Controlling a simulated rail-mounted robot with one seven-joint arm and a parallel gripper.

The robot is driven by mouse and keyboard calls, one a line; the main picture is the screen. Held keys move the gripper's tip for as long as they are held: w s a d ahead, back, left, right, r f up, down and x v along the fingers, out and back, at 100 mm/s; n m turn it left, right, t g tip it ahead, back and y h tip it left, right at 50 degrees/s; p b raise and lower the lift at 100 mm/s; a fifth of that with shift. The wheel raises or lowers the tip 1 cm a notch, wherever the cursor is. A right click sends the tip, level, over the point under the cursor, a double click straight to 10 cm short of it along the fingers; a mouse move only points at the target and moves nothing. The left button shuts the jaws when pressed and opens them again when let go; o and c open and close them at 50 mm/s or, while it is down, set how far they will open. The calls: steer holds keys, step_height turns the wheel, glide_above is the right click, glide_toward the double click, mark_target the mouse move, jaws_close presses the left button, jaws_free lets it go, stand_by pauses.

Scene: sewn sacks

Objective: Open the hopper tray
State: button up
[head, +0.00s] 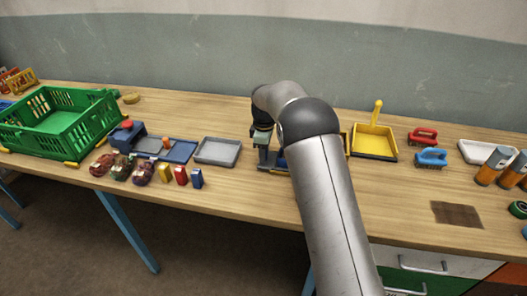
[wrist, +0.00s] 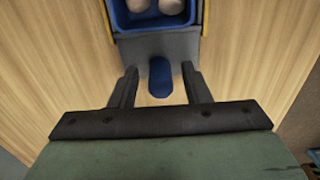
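In the wrist view, the hopper tray (wrist: 160,20) is a blue open tray holding round whitish items, set in a grey body with yellow edges at its sides. A blue rounded tab (wrist: 160,78) sticks out from the grey front (wrist: 158,45) toward my gripper. My gripper (wrist: 159,78) is open, with one dark finger on each side of the tab and a visible gap to both. In the head view, my gripper (head: 262,143) is low over the table's middle. My arm hides most of the hopper there.
Right are a yellow dustpan (head: 374,140), brushes (head: 431,157) and orange cylinders (head: 489,170).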

steer(key=shift+r, duration=0.1)
step_height(320, 180, up, 17)
steer(key=b, duration=0.1)
steer(key=shift+r, duration=0.15)
stand_by(0.5)
steer(key=s+d+r+m, duration=0.3)
steer(key=s+d+m, duration=0.15)
steer(key=s, duration=0.45)
steer(key=s+d+f+m, duration=0.3)
steer(key=s, duration=0.8)
steer(key=s+d+f+m, duration=0.2)
steer(key=s+f+m, duration=0.2)
steer(key=s, duration=0.6)
steer(key=s+d+f+m, duration=0.3)
steer(key=s+m, duration=0.1)
steer(key=s, duration=0.7)
steer(key=shift+s+d+f+t, duration=0.3)
steer(key=shift+s, duration=0.05)
